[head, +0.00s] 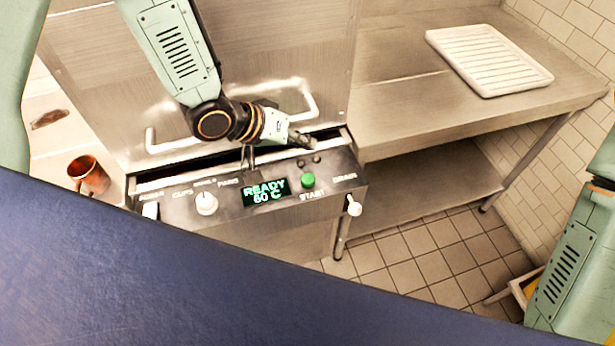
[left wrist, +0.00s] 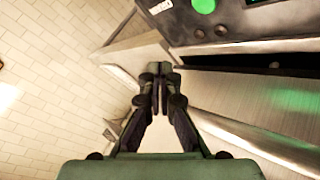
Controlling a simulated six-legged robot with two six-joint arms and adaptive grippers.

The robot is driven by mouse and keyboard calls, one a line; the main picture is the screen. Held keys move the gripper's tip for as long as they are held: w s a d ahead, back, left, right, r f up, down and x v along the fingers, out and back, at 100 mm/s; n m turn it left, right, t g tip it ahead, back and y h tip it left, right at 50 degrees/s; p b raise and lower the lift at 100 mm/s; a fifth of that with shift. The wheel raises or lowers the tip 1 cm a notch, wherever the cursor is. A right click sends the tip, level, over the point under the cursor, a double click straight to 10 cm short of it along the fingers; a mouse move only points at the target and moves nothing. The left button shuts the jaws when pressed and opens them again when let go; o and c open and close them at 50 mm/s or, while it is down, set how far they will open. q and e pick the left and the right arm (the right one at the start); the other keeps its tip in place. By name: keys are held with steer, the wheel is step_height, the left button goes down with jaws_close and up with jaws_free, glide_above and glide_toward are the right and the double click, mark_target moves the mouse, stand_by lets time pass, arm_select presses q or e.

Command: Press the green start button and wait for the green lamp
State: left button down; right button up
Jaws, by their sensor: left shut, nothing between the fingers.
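The green start button (head: 308,180) sits on the machine's front panel above the word START. It also shows at the top edge of the left wrist view (left wrist: 204,5). Two small dark round lamps (head: 301,162) sit just above the button; neither is lit green. They also show in the left wrist view (left wrist: 221,31). My left gripper (head: 306,142) is shut and empty, above and behind the button and apart from it. Its closed fingers show in the left wrist view (left wrist: 160,78). My right gripper is out of view.
The panel has a lit display (head: 265,191) reading READY and what looks like 60 C, a white knob (head: 206,203) and a drain handle (head: 353,205). A copper mug (head: 88,175) stands at left. A white ribbed rack (head: 488,60) lies on the steel counter (head: 410,125).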

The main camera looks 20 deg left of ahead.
arm_select(q)
steer(key=f+b, duration=0.1)
steer(key=b, duration=0.5)
glide_above(304, 180)
step_height(304, 180, down, 5)
steer(key=shift+w+r, duration=0.1)
step_height(304, 180, down, 2)
steer(key=shift+f+b, duration=0.15)
steer(key=shift+b, duration=0.75)
steer(key=shift+f, duration=0.25)
steer(key=shift+r, duration=0.1)
steer(key=shift+f, duration=0.2)
steer(key=shift+f, duration=0.25)
